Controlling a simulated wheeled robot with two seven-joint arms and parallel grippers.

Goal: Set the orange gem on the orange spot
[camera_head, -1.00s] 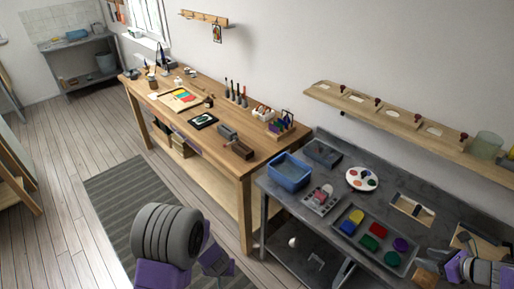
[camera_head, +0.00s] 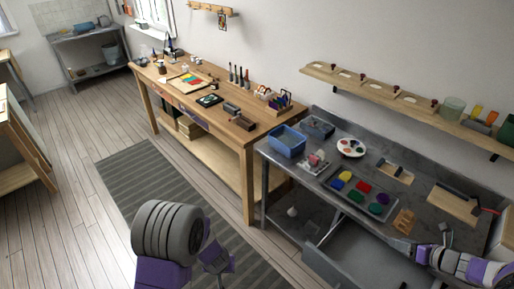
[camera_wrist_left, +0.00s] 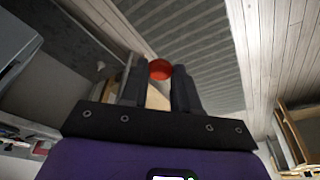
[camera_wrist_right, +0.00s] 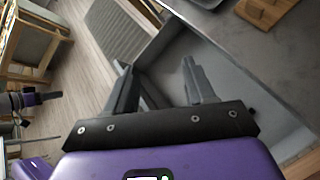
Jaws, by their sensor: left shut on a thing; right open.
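My left gripper (camera_head: 218,266) is low at the front, over the floor and away from the benches. In the left wrist view it is shut on a round orange-red gem (camera_wrist_left: 160,69), seen between the fingertips. The gem is hidden in the head view.
A grey tray (camera_head: 330,178) with several coloured pieces, a blue bin (camera_head: 287,141) and a wooden rack (camera_head: 403,221) stand on the grey bench (camera_head: 455,232). The drawer (camera_head: 345,262) juts out in front. A wooden workbench (camera_head: 200,113) stands left; floor before it is clear.

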